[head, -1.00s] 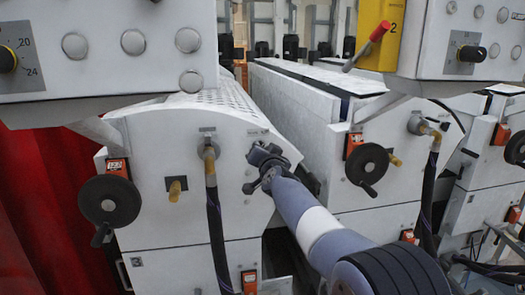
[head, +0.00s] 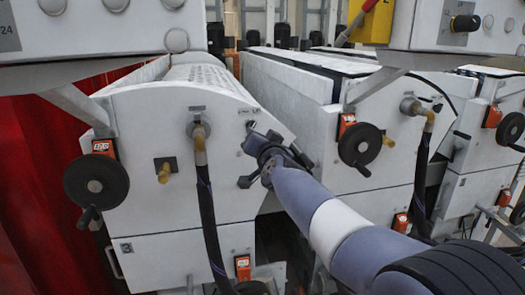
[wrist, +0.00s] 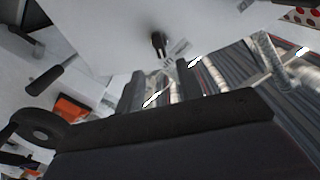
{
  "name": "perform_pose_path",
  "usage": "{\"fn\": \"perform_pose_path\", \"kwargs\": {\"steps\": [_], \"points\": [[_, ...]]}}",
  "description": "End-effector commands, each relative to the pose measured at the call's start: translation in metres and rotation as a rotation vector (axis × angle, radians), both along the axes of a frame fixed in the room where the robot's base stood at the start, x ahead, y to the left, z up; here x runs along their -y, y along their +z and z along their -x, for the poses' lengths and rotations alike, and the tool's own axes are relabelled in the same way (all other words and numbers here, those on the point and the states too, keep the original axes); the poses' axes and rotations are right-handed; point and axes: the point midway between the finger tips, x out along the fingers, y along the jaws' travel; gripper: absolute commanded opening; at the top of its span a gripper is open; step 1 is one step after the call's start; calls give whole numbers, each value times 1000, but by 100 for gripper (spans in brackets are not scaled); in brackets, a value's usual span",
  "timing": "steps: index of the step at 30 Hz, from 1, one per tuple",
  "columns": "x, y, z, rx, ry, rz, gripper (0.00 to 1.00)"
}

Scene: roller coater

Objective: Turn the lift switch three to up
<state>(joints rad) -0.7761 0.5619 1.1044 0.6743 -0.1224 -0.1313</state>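A small black switch (wrist: 159,42) with a label beside it is on the white machine panel, at the top middle of the wrist view. In the head view a small dark switch (head: 250,125) shows on the near white machine's end panel, just above my gripper; its lever position is too small to tell. My gripper (head: 250,162) is in front of the upper right part of that panel. In the wrist view its two fingers (wrist: 160,84) stand apart with nothing between them, below the switch. I cannot tell the exact gap to the panel.
The near machine has a black handwheel (head: 95,186) at left and a hose (head: 205,205) left of my gripper. A second handwheel (head: 360,145) is on the machine at right. Control boxes (head: 455,24) overhang above. A dark gap lies between the machines.

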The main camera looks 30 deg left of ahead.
Motion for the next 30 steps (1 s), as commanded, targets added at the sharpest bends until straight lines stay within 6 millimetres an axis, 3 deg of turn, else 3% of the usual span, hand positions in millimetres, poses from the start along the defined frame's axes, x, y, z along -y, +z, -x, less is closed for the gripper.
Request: {"fn": "perform_pose_path", "kwargs": {"steps": [9,30], "points": [[19,0,23,0,1,0,35],[19,0,23,0,0,0,35]]}}
